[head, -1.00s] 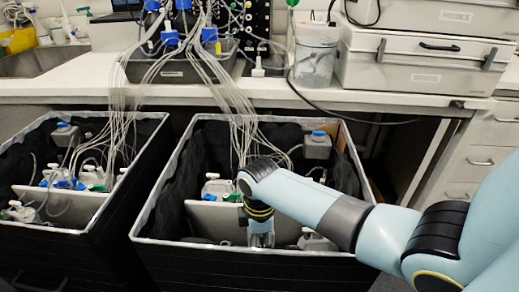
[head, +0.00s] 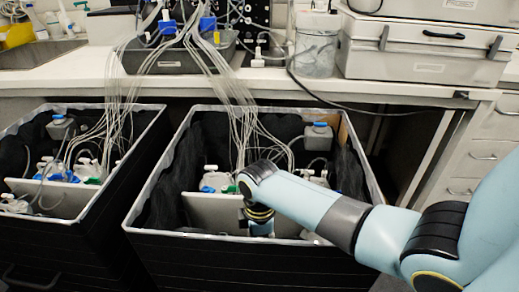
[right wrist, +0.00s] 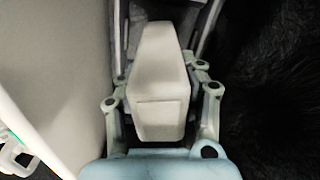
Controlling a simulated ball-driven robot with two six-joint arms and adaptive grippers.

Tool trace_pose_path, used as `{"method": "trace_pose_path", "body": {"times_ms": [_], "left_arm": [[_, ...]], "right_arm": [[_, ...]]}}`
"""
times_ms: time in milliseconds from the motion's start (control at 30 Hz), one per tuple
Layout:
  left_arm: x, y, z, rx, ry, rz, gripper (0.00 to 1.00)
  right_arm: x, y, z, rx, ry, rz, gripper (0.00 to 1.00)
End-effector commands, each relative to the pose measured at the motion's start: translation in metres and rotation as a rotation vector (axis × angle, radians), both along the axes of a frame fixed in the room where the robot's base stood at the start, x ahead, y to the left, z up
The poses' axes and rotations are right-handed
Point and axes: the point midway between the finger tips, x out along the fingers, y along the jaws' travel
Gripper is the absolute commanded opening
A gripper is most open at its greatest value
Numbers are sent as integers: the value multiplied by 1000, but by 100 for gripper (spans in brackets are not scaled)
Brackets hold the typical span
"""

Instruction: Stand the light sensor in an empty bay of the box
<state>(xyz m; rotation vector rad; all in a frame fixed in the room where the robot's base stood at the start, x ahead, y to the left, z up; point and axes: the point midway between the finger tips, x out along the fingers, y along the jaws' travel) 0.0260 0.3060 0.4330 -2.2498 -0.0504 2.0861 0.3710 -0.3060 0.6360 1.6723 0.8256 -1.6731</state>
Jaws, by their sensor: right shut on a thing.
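The pale, blocky light sensor (right wrist: 160,95) sits between the fingers of my right gripper (right wrist: 160,92) in the right wrist view. The gripper is shut on it. In the head view, my right gripper (head: 259,228) reaches down into the front part of the right-hand black box (head: 230,262), in front of a pale divider (head: 212,210); the sensor is mostly hidden there. In the right wrist view, a pale panel (right wrist: 70,60) stands left of the sensor and dark lining (right wrist: 270,70) lies to its right. I cannot tell whether the sensor touches the bottom. My left gripper is not in view.
White bottles with coloured caps (head: 217,181) stand behind the divider, and a grey capped container (head: 318,136) stands at the back right. Thin tubes (head: 243,120) hang into the box from the bench (head: 270,82). A second, similar box (head: 75,205) stands to the left.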

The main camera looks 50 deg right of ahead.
Motion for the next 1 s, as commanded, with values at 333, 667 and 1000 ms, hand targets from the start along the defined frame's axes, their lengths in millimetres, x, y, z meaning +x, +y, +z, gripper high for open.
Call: {"method": "trace_pose_path", "body": {"times_ms": [333,667,1000], "left_arm": [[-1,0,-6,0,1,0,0],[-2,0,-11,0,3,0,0],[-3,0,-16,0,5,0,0]], "right_arm": [[0,0,-9,0,0,0,0],[0,0,-18,0,0,0,0],[0,0,-26,0,0,0,0]]}}
